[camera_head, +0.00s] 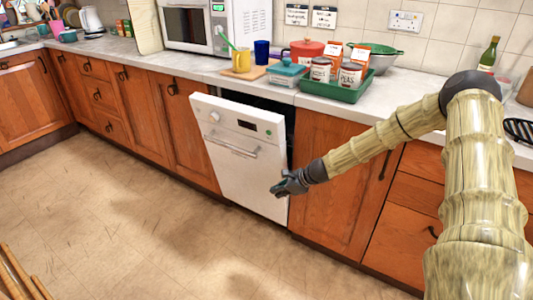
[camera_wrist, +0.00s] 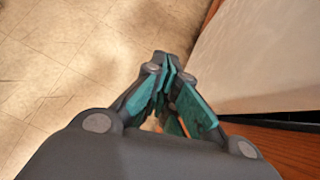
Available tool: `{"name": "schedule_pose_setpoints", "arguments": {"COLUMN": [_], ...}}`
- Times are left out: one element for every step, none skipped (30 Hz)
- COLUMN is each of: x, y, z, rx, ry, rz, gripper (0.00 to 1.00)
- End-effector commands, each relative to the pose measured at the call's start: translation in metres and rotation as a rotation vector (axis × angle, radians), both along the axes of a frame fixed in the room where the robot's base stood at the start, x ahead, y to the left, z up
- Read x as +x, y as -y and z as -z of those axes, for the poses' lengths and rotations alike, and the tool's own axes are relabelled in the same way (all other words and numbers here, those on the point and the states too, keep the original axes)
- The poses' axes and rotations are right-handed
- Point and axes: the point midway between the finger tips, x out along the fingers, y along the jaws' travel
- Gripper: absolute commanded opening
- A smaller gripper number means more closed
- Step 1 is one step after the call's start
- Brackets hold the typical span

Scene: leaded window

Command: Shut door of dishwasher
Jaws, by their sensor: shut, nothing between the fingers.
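The dishwasher (camera_head: 243,150) is white, set under the counter between wooden cabinets. Its door (camera_head: 240,175) is tilted slightly outward at the top, with a dark gap behind its upper edge. A bar handle (camera_head: 230,146) and a round knob are on its front. My gripper (camera_head: 278,190) is in front of the door's lower right edge, fingers together with nothing held; I cannot tell whether it touches the door. In the wrist view my gripper's fingertips (camera_wrist: 165,62) are closed together, and the white door panel (camera_wrist: 255,60) is to their right.
Wooden cabinets (camera_head: 335,185) flank the dishwasher on both sides. The counter above holds a green tray (camera_head: 335,92) with cans, a yellow mug (camera_head: 241,61) and a microwave (camera_head: 190,25). The tiled floor (camera_head: 130,215) in front is clear.

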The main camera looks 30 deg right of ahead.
Motion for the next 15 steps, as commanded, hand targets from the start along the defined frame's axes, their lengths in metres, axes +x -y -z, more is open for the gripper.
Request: {"name": "schedule_pose_setpoints", "arguments": {"x": [-0.004, -0.006, -0.008, -0.01, -0.012, -0.015, -0.017, -0.018, -0.02, -0.021, -0.022, -0.024, -0.025, -0.026, -0.027], "y": [-0.001, -0.001, 0.001, 0.002, 0.003, 0.005, 0.007, 0.008, 0.01, 0.012, 0.013, 0.016, 0.018, 0.02, 0.022], "z": [0.008, 0.013, 0.019, 0.023, 0.027, 0.032, 0.035, 0.038, 0.041, 0.044, 0.046, 0.048, 0.049, 0.05, 0.052], "rx": [-0.086, -0.143, -0.217, -0.273, -0.329, -0.402, -0.457, -0.512, -0.585, -0.639, -0.694, -0.764, -0.818, -0.872, -0.941], "ry": [0.01, 0.018, 0.029, 0.037, 0.045, 0.053, 0.061, 0.068, 0.077, 0.084, 0.09, 0.098, 0.102, 0.107, 0.114], "rz": [-0.052, -0.085, -0.131, -0.164, -0.201, -0.249, -0.287, -0.325, -0.374, -0.414, -0.453, -0.507, -0.547, -0.587, -0.642], "gripper": [0.0, 0.0, 0.0, 0.0, 0.0, 0.0, 0.0, 0.0, 0.0, 0.0, 0.0, 0.0, 0.0, 0.0, 0.0]}}
